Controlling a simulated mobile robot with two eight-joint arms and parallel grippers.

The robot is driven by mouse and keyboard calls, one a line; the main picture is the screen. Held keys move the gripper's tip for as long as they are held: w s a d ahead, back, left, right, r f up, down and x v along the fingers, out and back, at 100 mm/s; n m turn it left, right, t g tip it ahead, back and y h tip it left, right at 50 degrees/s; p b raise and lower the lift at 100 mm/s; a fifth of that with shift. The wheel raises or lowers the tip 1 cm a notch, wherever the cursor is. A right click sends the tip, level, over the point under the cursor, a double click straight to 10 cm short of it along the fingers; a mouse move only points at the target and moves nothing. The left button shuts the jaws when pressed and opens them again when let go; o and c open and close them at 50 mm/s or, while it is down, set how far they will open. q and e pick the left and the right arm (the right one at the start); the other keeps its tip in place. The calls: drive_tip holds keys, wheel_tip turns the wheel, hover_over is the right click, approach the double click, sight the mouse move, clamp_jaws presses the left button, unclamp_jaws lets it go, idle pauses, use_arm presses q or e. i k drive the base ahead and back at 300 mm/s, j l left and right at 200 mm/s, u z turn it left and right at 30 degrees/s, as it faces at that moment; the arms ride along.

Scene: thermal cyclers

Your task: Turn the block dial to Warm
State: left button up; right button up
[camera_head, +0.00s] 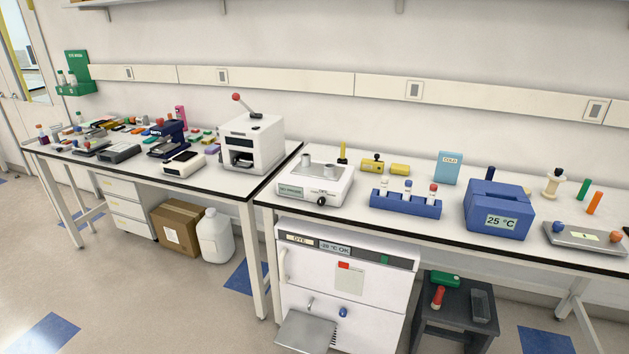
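A white block unit (296,197) stands at the left end of the right-hand bench. It has two grey round blocks on top, a small greenish label on its front left, and a black dial (321,201) on its front right. The dial's pointing direction and any markings around it are too small to read. A blue box (485,212) with a display reading 25 °C stands further right on the same bench; I see no clear dial on its front. Neither of my grippers is in view.
A blue rack (405,206) with several capped vials stands right of the block unit. A white machine with a red-knobbed lever (250,145) stands across the bench gap to the left. A white appliance (345,270) sits below. Bench surface in front of the dial is narrow.

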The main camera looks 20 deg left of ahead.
sight(321, 200)
drive_tip(key=i+j+z, duration=0.45)
drive_tip(key=i+j, duration=0.25)
drive_tip(key=i, duration=0.05)
